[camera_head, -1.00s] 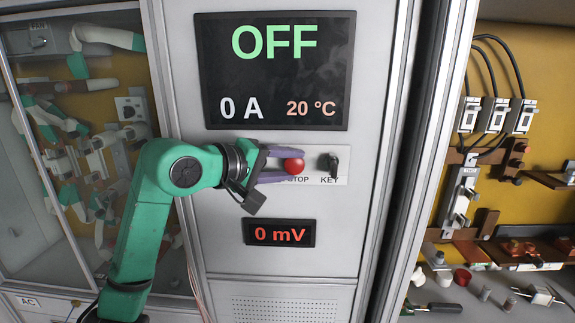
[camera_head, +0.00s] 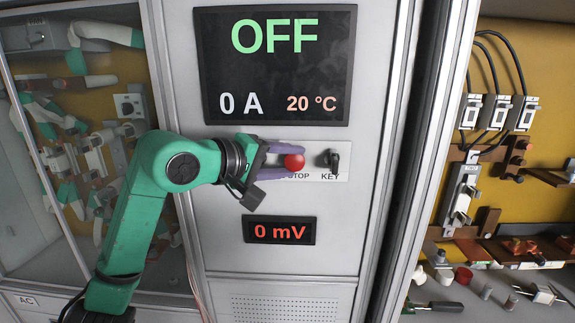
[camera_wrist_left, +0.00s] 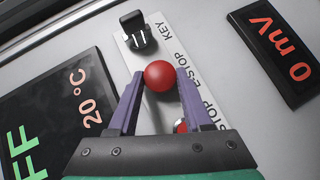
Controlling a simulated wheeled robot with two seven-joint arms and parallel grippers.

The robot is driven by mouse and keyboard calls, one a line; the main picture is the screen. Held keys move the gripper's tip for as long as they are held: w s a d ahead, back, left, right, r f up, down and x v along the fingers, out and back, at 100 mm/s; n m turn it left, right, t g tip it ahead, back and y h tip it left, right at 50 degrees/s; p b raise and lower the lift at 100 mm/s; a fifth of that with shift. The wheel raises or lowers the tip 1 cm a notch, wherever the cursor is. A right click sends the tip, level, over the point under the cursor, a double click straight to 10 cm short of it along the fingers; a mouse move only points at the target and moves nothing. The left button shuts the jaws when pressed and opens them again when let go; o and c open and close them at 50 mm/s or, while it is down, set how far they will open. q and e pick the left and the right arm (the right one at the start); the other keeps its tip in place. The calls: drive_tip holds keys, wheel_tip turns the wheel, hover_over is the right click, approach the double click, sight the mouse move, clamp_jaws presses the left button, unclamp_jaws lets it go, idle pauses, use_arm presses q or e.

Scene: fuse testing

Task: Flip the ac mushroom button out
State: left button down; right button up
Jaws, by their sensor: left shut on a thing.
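The red mushroom button (camera_head: 294,161) sits on the light label strip of the grey panel, left of the key switch. It also shows as a round red cap in the left wrist view (camera_wrist_left: 160,76). My left gripper (camera_head: 296,162) has its two purple fingers on opposite sides of this cap and is shut on it. In the left wrist view the fingertips (camera_wrist_left: 161,79) meet its sides. A second, smaller-looking red piece (camera_wrist_left: 181,126) shows between the fingers near the palm, partly hidden. My right gripper is out of view.
A black key switch (camera_head: 333,162) sticks out just right of the button. A large screen (camera_head: 275,68) reading OFF, 0 A and 20 °C is above, and a 0 mV display (camera_head: 279,230) is below. A board with fuse holders (camera_head: 487,140) is at the right.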

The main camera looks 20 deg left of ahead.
use_arm(q)
drive_tip(key=shift+s+d+f, duration=0.1)
drive_tip(key=shift+s+f, duration=0.05)
drive_tip(key=shift+s, duration=0.05)
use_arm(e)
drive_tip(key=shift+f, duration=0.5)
use_arm(q)
drive_tip(key=shift+c, duration=1.7)
unclamp_jaws()
drive_tip(key=shift+s, duration=0.2)
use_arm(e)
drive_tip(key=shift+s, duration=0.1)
